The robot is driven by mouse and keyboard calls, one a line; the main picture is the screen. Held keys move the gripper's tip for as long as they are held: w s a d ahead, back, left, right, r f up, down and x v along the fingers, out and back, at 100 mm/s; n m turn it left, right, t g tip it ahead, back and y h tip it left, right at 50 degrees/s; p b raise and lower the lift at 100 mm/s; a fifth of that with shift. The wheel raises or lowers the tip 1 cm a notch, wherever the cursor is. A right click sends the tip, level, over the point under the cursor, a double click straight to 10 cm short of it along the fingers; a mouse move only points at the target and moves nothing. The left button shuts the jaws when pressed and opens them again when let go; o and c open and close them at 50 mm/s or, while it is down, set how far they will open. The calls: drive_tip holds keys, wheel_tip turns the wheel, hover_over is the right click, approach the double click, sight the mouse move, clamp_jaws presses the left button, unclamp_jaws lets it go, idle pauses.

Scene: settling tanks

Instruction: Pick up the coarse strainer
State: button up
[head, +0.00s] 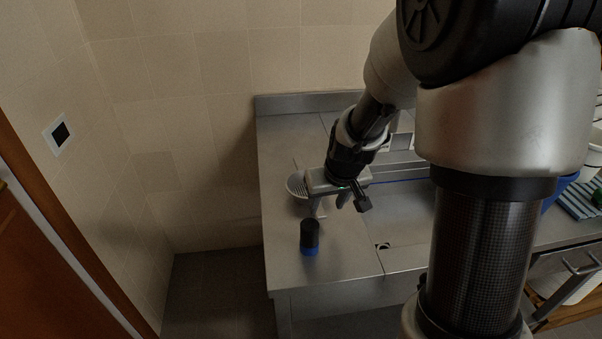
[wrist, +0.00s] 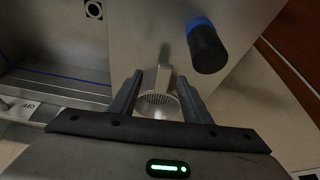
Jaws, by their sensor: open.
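The coarse strainer, a pale round bowl with slots (head: 297,186), sits on the left part of the metal counter, partly hidden by my gripper (head: 340,198). In the wrist view the strainer (wrist: 158,102) shows between the two fingers of my gripper (wrist: 160,78), with its straight handle pointing up the picture, away from the palm. The fingers are apart, one on each side of the strainer. I cannot tell how high the fingers are above the counter, and no contact is visible.
A black cylinder with a blue end (head: 309,238) stands on the counter in front of the strainer; it also shows in the wrist view (wrist: 207,50). The metal counter (head: 284,262) ends at the left and front. A blue-striped cloth (head: 577,202) lies far right. A wall rises behind.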

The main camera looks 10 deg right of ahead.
sight(320, 211)
drive_tip(key=x, duration=0.4)
drive_tip(key=a+x, duration=0.1)
drive_tip(key=shift+w+f, duration=0.25)
drive_tip(key=shift+f, duration=0.1)
drive_tip(key=shift+w+f, duration=0.3)
drive_tip(key=shift+f, duration=0.15)
clamp_jaws()
